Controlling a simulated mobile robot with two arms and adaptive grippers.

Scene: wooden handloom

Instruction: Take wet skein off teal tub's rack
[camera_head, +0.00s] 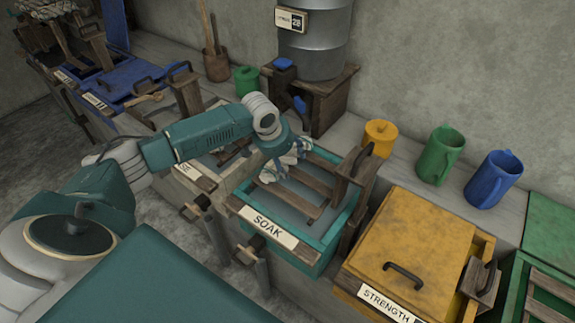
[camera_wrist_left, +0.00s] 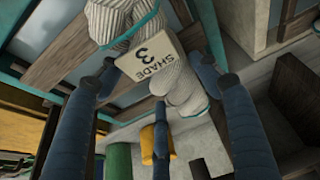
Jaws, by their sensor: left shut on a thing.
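The teal tub (camera_head: 335,235), labelled SOAK, stands in the middle of the head view. Its wooden rack (camera_head: 322,186) has slats across the grey water. My left gripper (camera_head: 277,148) is over the tub's far left corner. It is shut on the pale skein (camera_head: 268,176), which is partly hidden by the gripper. In the left wrist view the skein (camera_wrist_left: 182,85) is cream with teal ties and a tag reading SHADE 3, between the blue fingers (camera_wrist_left: 152,78). I cannot tell whether it touches the rack. My right gripper is in neither view.
A yellow lidded tub (camera_head: 405,245) labelled STRENGTH is right of the teal tub. Yellow (camera_head: 380,137), green (camera_head: 440,153) and blue (camera_head: 493,180) jugs stand along the wall. A metal drum (camera_head: 313,40) on a wooden stand is behind. Upright wooden handles (camera_head: 355,165) rise at the tub's right.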

